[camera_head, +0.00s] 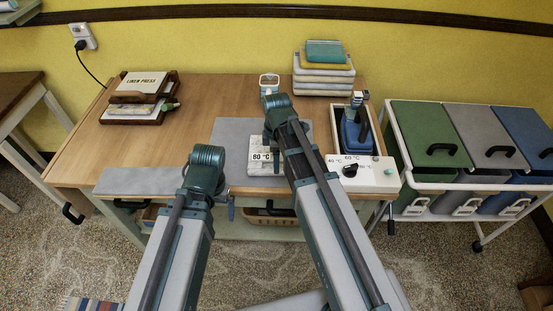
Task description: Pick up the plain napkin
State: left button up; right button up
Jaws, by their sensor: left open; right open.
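I cannot single out a plain napkin for certain. A flat grey cloth or mat (232,135) lies at the middle of the wooden table, partly behind my arms. A stack of pale folded-looking pieces (323,84) with a teal one (324,51) on top stands at the back right of the table. My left arm reaches to the table's front edge, my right arm further in over the grey mat.
A white control box (375,177) with a dial is at the table's right. A "Linen Press" (140,97) sits back left. A cart with green, grey and blue lids (430,130) stands right. The left-middle tabletop is clear.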

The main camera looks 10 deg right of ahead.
notch_tip(320, 180, down, 5)
jog(key=b, duration=0.5)
jog(key=shift+d+f, duration=0.1)
jog(key=shift+f, duration=0.05)
grip_shut()
